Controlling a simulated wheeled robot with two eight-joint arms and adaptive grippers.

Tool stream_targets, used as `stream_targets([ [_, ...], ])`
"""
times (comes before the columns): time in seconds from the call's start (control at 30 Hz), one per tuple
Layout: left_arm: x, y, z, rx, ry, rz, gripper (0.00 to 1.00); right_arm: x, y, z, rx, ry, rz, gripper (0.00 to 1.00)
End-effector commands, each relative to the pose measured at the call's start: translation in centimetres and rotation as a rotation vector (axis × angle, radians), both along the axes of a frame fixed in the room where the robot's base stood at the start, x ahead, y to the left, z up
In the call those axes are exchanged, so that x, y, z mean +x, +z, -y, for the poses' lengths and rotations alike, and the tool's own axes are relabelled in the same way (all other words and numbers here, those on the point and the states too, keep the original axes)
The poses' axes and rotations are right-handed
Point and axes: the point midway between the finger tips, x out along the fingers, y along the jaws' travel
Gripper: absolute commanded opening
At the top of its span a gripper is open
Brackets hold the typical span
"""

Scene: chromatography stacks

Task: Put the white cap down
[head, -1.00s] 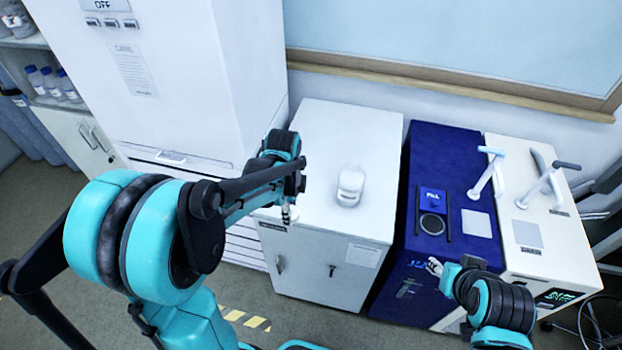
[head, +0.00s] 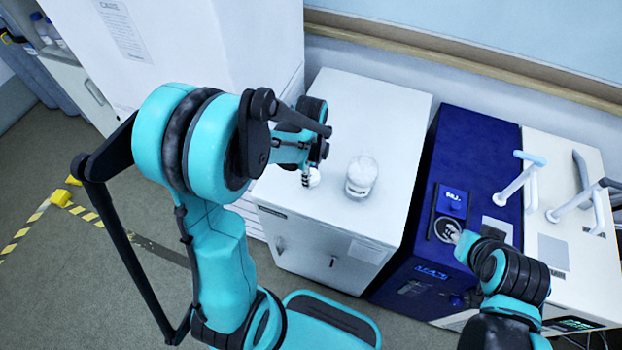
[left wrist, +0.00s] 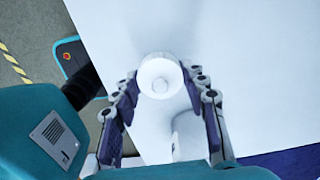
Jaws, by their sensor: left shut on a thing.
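The white cap (head: 314,178) is at the tips of my left gripper (head: 309,179), over the front left of the white cabinet's top (head: 372,112). In the left wrist view the round white cap (left wrist: 160,84) sits between the two fingertips, and my left gripper (left wrist: 160,78) is shut on it. I cannot tell whether the cap touches the cabinet top. A clear-and-white jar (head: 361,177) stands on the same top, right of the cap. My right gripper (head: 455,236) is over the blue unit, small and partly hidden by its own arm.
A dark blue unit (head: 474,150) with a small panel stands right of the white cabinet. A cream unit (head: 570,147) with upright handles is further right. A tall white cabinet (head: 253,40) stands at the left. The back of the white top is clear.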

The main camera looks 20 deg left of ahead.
Motion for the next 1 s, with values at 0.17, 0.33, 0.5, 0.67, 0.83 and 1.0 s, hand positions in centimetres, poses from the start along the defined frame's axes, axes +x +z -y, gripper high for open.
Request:
stream_targets([
  [0.17,0.1,-2.8,0.0,0.000,0.000,0.000,0.25,0.0,-1.1,0.0,0.000,0.000,0.000,0.40],
  [0.33,0.0,-2.9,0.0,0.000,0.000,0.000,0.25,0.0,-1.0,0.0,0.000,0.000,0.000,0.40],
  [0.5,0.0,-3.1,0.0,0.000,0.000,0.000,0.25,0.0,-1.2,0.0,0.000,0.000,0.000,0.40],
  [0.67,0.0,-3.2,0.0,0.000,0.000,0.000,0.64,0.0,-1.3,0.0,0.000,0.000,0.000,0.40],
  [0.83,0.0,-3.2,0.0,0.000,0.000,0.000,0.64,0.0,-1.3,0.0,0.000,0.000,0.000,0.40],
  [1.0,0.0,-3.0,0.0,0.000,0.000,0.000,0.64,0.0,-1.1,0.0,0.000,0.000,0.000,0.40],
])
